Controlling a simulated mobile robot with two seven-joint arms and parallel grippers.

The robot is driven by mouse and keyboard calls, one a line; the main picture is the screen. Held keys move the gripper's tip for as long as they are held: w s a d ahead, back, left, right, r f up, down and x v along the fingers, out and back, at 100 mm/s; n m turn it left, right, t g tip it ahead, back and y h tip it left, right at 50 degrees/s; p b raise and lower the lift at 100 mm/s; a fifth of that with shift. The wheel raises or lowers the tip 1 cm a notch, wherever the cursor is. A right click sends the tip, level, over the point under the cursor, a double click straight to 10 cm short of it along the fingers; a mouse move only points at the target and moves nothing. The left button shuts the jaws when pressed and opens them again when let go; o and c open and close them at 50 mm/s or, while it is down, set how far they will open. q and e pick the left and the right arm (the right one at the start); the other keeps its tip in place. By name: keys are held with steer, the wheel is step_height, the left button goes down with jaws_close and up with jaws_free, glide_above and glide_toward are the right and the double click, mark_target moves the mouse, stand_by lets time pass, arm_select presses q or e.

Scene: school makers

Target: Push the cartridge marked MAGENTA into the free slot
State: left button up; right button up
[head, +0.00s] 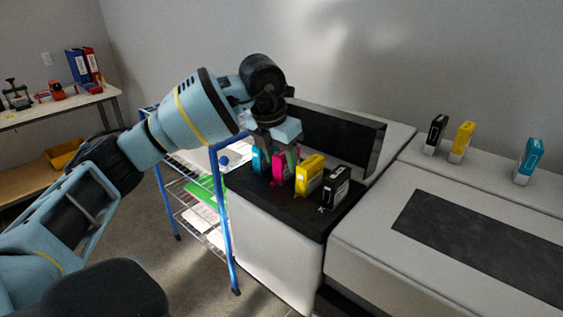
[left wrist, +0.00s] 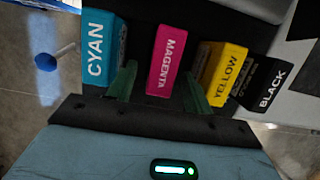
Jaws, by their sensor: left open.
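The magenta cartridge (head: 279,167) stands in the black slot bed of the printer (head: 247,181), between the cyan cartridge (head: 257,160) and the yellow cartridge (head: 309,174). In the left wrist view its MAGENTA label (left wrist: 166,60) faces the camera. My left gripper (head: 276,150) points down over it. Its fingers (left wrist: 159,88) are open, one on the cyan side and one on the yellow side of the magenta cartridge, with gaps visible. How deep the magenta cartridge sits is hard to tell. A black cartridge (head: 335,187) stands at the row's right end. My right gripper is not in view.
The raised printer lid (head: 340,140) stands behind the row. Loose black (head: 435,135), yellow (head: 461,141) and cyan (head: 529,160) cartridges stand on the right-hand surface. A blue-framed wire cart (head: 224,215) stands left of the printer.

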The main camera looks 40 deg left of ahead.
arm_select(q)
steer(key=v, duration=0.6)
stand_by(0.3)
